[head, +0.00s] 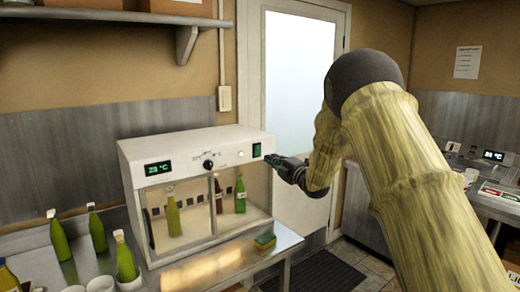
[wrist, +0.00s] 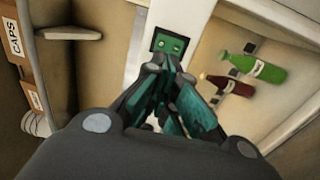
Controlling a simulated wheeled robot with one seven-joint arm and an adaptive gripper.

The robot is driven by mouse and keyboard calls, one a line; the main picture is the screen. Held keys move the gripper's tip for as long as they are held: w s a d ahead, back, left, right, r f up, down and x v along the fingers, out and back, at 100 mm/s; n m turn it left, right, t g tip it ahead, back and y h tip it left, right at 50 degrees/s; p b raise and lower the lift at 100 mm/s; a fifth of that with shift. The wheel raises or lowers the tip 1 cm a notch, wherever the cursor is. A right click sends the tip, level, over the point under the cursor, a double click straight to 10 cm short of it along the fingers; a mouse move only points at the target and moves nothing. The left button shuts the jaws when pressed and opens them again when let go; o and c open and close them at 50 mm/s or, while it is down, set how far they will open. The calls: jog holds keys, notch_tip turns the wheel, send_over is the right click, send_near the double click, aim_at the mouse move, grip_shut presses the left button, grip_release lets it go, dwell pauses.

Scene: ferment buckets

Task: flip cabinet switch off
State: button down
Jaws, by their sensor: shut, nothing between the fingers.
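The white cabinet (head: 190,144) stands on a metal bench, with a display, a black knob and a green switch (head: 256,150) on its upper front panel. The switch is at the panel's right end. In the wrist view the switch (wrist: 168,44) shows as a dark green square with lighter spots, just beyond my fingertips. My gripper (head: 271,161) is shut and empty, close to the right of the switch and slightly below it. In the wrist view my gripper (wrist: 160,66) covers the switch's lower edge. I cannot tell whether the fingertips touch the switch.
A green bottle (head: 240,194) and a dark red bottle (head: 219,195) stand inside the cabinet behind its glass. More green bottles (head: 98,232) and white cups stand at the left. A shelf (head: 130,14) hangs above left.

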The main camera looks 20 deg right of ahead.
aim_at(256, 149)
jog(key=p+x, duration=0.3)
jog(key=x, duration=0.5)
jog(key=shift+w+p, duration=0.2)
jog(key=shift+p, duration=0.15)
jog(key=shift+a+r, duration=0.1)
